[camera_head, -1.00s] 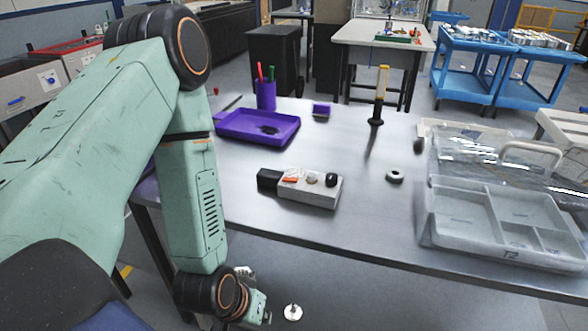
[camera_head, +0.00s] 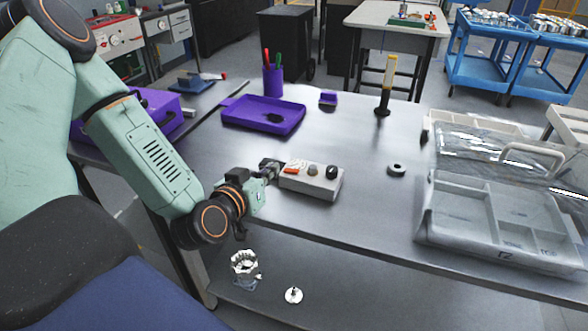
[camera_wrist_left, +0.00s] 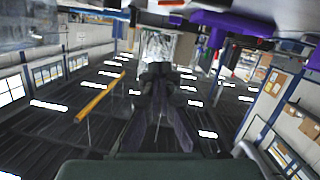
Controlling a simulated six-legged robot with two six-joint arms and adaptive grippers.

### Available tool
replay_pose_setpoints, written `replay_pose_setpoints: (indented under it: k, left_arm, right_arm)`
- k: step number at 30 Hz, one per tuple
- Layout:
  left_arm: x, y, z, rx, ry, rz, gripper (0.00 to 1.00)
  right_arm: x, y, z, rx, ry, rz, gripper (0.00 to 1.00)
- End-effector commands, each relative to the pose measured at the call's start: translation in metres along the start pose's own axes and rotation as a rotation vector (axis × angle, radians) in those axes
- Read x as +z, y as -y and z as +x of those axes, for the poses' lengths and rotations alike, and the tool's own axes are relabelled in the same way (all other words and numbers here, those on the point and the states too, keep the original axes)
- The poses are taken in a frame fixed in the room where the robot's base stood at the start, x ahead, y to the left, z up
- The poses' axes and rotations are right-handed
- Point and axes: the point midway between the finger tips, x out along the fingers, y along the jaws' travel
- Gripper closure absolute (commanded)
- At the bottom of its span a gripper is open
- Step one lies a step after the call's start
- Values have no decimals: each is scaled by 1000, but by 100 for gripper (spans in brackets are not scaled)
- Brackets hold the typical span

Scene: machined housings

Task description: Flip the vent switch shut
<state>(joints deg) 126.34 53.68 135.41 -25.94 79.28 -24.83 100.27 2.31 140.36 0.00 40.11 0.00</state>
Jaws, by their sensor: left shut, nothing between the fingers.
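A light grey switch box (camera_head: 322,186) lies on the metal table in the head view. Its top carries an orange switch (camera_head: 292,169) at the left and two knobs to the right of it. I cannot tell which way the switch is set. My left gripper (camera_head: 272,166) is shut and empty at the left end of the box, close to the orange switch. It hides the black block at that end, and I cannot tell whether it touches. In the left wrist view its closed fingers (camera_wrist_left: 157,72) point away from the camera. My right gripper is not in view.
A purple tray (camera_head: 262,124), a purple pen cup (camera_head: 273,82) and a yellow-and-black upright tool (camera_head: 386,88) stand behind the box. A dark ring (camera_head: 396,169) and a clear divided case (camera_head: 463,212) are to the right.

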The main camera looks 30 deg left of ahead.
Motion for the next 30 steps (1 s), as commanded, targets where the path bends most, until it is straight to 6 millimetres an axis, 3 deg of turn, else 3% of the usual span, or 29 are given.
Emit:
replay_pose_setpoints:
  k: [10,26,30]
  left_arm:
    - [2,-1,12,4,1,5,100]
    - [2,-3,100,4,1,6,100]
    - [23,-2,107,2,7,2,100]
  right_arm:
    - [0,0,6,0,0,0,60]
    - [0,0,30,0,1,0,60]
    - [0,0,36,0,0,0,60]
